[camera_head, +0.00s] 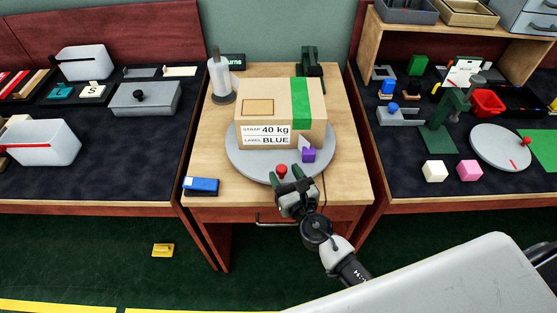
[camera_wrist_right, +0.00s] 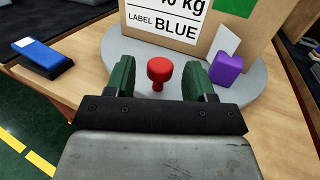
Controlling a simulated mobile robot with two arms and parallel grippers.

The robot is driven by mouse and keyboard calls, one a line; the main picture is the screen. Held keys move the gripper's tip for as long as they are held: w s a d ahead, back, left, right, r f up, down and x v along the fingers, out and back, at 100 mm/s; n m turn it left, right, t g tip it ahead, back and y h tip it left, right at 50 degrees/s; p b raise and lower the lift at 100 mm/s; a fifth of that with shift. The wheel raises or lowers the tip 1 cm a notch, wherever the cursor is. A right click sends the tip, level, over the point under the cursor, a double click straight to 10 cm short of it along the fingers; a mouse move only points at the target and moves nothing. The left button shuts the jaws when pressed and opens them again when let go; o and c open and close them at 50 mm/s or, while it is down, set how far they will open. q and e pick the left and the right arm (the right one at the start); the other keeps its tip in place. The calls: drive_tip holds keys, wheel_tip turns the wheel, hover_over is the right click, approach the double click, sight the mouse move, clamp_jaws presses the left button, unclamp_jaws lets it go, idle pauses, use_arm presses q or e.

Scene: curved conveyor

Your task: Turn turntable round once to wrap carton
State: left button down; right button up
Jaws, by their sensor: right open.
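The carton (camera_head: 281,112) sits on the round grey turntable (camera_head: 240,160) on the wooden table. It has a green band and a label reading "STRAP 40 kg, LABEL BLUE". A red knob (camera_head: 282,170) stands on the turntable's near edge; it also shows in the right wrist view (camera_wrist_right: 158,72). My right gripper (camera_head: 287,178) is open, with its green fingers (camera_wrist_right: 160,80) on either side of the knob; I cannot tell whether they touch it. A purple block (camera_head: 308,155) with a white piece is on the turntable, right of the knob. My left gripper is not in view.
A blue object (camera_head: 201,186) lies at the table's front left. A white roll on a stand (camera_head: 220,78), a small display (camera_head: 234,62) and a dark green device (camera_head: 311,62) are at the back. Side benches hold bins and blocks. A yellow item (camera_head: 163,250) lies on the floor.

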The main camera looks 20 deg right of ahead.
sight(279, 163)
drive_tip(key=shift+w+a, duration=0.15)
drive_tip(key=shift+w, duration=1)
drive_tip(key=shift+w+a, duration=0.1)
drive_tip(key=shift+w, duration=1.05)
drive_tip(key=shift+c, duration=0.2)
clamp_jaws()
